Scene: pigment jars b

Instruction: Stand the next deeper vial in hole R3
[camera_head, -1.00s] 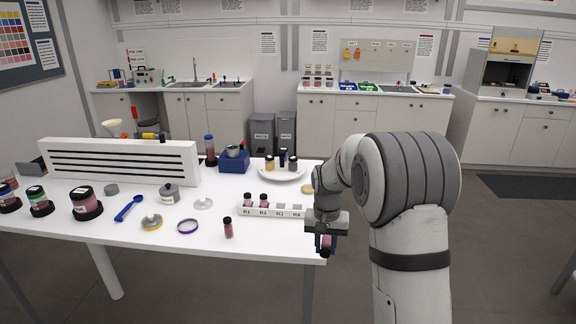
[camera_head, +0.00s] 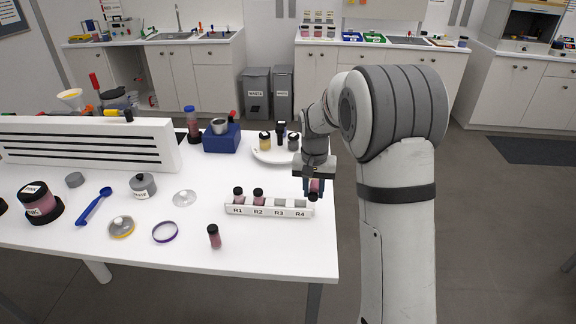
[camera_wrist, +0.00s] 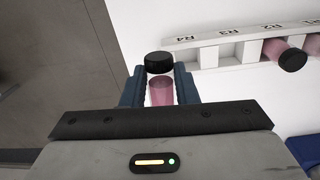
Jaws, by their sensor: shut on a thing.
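My gripper (camera_head: 315,187) is shut on a pink vial with a black cap (camera_head: 313,196). The held vial also shows between the jaws in the wrist view (camera_wrist: 160,88). It is beside the R4 end of the white rack (camera_head: 270,211), off the table's right edge in the head view. The rack has holes labelled R1 to R4. Capped pink vials stand in R1 (camera_head: 238,196) and R2 (camera_head: 258,197). R3 (camera_head: 279,203) and R4 (camera_head: 300,203) are empty. Another dark pink vial (camera_head: 214,236) stands on the table in front of the rack.
A white dish (camera_head: 262,156) with several small jars stands behind the rack, by a blue block (camera_head: 221,140). Table around the rack is mostly clear.

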